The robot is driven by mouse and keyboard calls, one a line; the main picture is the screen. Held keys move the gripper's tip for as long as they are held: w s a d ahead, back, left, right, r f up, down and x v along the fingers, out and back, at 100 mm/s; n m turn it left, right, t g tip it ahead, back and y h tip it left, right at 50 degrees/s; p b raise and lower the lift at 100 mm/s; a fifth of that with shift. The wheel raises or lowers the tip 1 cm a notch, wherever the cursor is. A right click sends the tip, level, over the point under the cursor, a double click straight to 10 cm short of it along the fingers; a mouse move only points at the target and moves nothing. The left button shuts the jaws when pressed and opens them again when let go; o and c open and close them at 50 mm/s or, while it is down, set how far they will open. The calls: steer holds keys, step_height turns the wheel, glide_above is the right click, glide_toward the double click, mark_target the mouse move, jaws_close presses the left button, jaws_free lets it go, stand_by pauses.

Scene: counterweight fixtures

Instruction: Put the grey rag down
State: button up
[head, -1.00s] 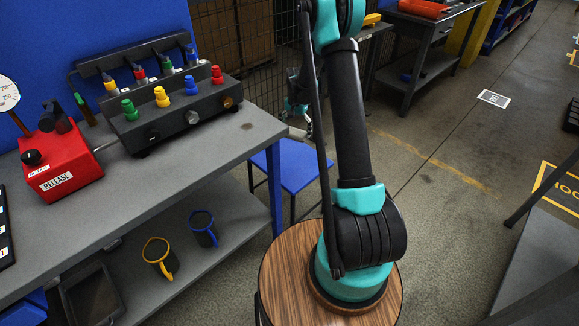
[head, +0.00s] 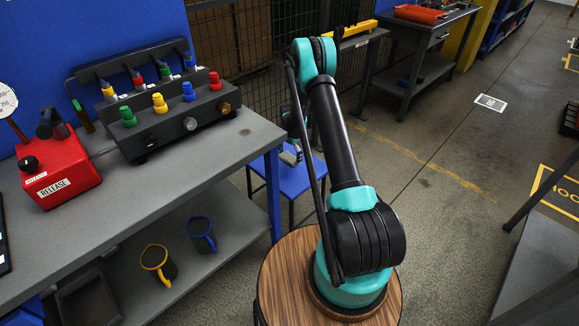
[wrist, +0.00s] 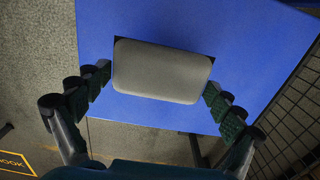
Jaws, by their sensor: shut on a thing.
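The grey rag (wrist: 162,71) looks like a flat, rounded grey pad in the wrist view. My gripper (wrist: 160,93) is shut on it, with one dark ribbed finger at each side. The rag is over the blue stool top (wrist: 150,20), with dark shadow showing at its corners. I cannot tell whether it touches the stool. In the head view my gripper (head: 291,154) is low over the blue stool (head: 313,182), partly hidden behind my arm, and the rag is hard to make out there.
A grey workbench (head: 190,165) at left carries a red release box (head: 58,170) and a black panel with coloured knobs (head: 175,115). A wire fence (head: 265,60) rises behind the stool. Open floor lies to the right.

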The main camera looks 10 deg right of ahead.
mark_target(290, 170)
steer(key=shift+f, duration=3)
steer(key=shift+f, duration=0.1)
steer(key=o, duration=0.9)
step_height(290, 170, up, 12)
steer(key=shift+r, duration=0.15)
